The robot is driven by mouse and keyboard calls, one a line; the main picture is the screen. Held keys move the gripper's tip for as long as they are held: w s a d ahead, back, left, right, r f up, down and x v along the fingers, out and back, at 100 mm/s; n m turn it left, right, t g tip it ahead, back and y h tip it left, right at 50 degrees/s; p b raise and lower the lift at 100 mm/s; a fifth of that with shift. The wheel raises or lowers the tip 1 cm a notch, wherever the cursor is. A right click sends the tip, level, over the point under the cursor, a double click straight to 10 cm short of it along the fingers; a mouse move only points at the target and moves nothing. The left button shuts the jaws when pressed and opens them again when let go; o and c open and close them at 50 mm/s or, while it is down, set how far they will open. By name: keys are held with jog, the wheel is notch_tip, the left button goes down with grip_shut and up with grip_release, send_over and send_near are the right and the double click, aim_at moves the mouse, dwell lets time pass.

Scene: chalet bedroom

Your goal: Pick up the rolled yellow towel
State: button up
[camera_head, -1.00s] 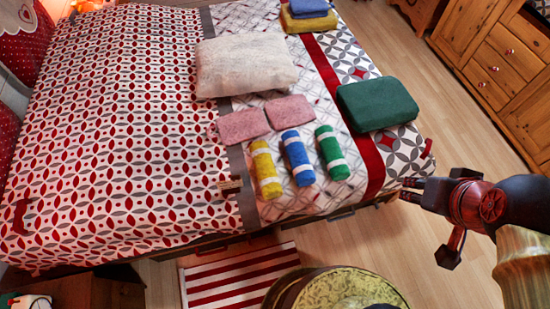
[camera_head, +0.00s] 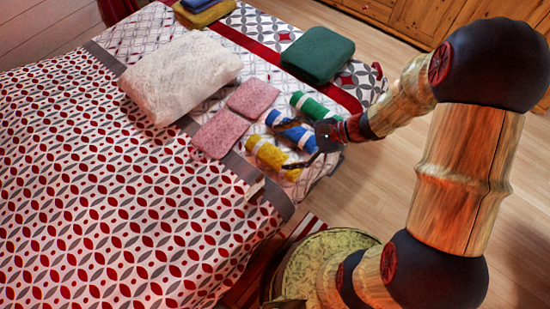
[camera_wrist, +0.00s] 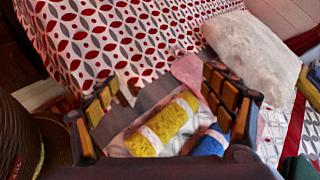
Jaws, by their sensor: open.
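The rolled yellow towel (camera_head: 270,156) with white bands lies on the bed near its edge, left of the rolled blue towel (camera_head: 290,130). In the wrist view the yellow towel (camera_wrist: 163,127) shows between my open fingers, with the blue towel (camera_wrist: 212,141) beside it near the right finger. My gripper (camera_head: 290,146) is open and empty, above the yellow and blue towels, and it hides part of the blue one. I cannot tell how high above the towels it is.
A rolled green towel (camera_head: 315,106) lies beyond the blue one. Two pink folded cloths (camera_head: 221,133), a white pillow (camera_head: 180,75) and a green folded item (camera_head: 318,54) lie around on the bed (camera_head: 100,190). The patterned left part of the bed is clear.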

notch_tip(320, 180, down, 9)
jog(key=w+m+t+y, duration=0.1)
jog(key=w+m+t, duration=0.2)
jog(key=m, duration=0.3)
jog(key=m+t+h+b, duration=0.2)
jog(key=m+t, duration=0.2)
jog(key=m, duration=0.3)
send_near(280, 160)
jog(key=w+f, duration=0.1)
jog(key=a+f, duration=0.1)
jog(key=w+a+f, duration=0.1)
jog(key=shift+w+f, duration=0.3)
jog(key=shift+w, duration=0.05)
jog(key=shift+w+a+f, duration=0.35)
jog(key=shift+b+x, duration=1.45)
jog(key=shift+x, duration=1.7)
jog(key=shift+w, duration=0.1)
jog(key=shift+c, duration=0.3)
jog(key=c, duration=1.3)
